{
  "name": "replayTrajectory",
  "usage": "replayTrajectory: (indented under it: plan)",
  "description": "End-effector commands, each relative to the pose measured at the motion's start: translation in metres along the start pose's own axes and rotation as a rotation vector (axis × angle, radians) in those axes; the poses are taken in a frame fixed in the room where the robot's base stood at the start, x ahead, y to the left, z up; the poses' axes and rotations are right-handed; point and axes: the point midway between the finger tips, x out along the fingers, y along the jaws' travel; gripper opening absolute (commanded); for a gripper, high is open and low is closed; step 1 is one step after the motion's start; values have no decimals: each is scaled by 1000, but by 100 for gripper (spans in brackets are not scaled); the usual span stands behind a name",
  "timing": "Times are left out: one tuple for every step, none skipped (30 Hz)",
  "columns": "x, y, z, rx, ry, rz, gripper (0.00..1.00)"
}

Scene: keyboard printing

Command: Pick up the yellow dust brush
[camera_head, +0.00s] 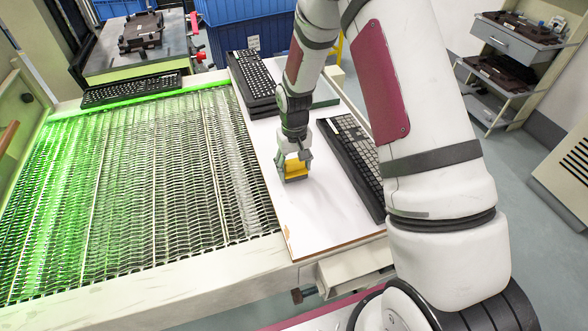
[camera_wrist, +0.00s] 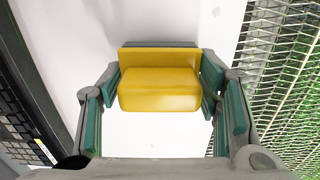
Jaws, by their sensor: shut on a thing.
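The yellow dust brush (camera_head: 294,167) is at the white table top, between the conveyor mesh and a black keyboard. It also fills the middle of the wrist view (camera_wrist: 160,80), with a dark strip along its far edge. My gripper (camera_head: 295,172) points down over the brush. In the wrist view my gripper (camera_wrist: 160,88) has its green-padded fingers shut on the brush's left and right ends. I cannot tell whether the brush touches the table. Its underside is hidden.
The white table top (camera_head: 320,215) is bare in front of the brush. A black keyboard (camera_head: 357,165) lies to the right, and stacked keyboards (camera_head: 254,85) lie behind. The green-lit mesh conveyor (camera_head: 140,170) is on the left, with another keyboard (camera_head: 130,88) at its far end.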

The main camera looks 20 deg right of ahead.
Motion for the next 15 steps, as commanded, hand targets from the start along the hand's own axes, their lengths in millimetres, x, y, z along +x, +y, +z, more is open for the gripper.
replayTrajectory:
  plan:
    - [-6,0,-1,0,3,0,24]
    - [-9,0,-2,0,3,0,24]
    - [-15,0,-2,0,4,0,24]
    - [-19,0,-2,0,5,0,24]
    - [-24,0,-2,-1,5,0,24]
    - [-23,12,-1,5,0,1,24]
    - [-22,18,-1,7,0,1,24]
    - [-23,25,-1,7,0,1,24]
    - [-24,34,-1,8,0,1,24]
    - [-24,42,-2,8,1,0,24]
    - [-25,49,-2,8,2,0,24]
    - [-26,60,-2,8,2,0,24]
    - [-27,68,-2,8,2,0,24]
    - [-27,76,-2,8,1,0,24]
    - [-28,86,-1,8,1,0,24]
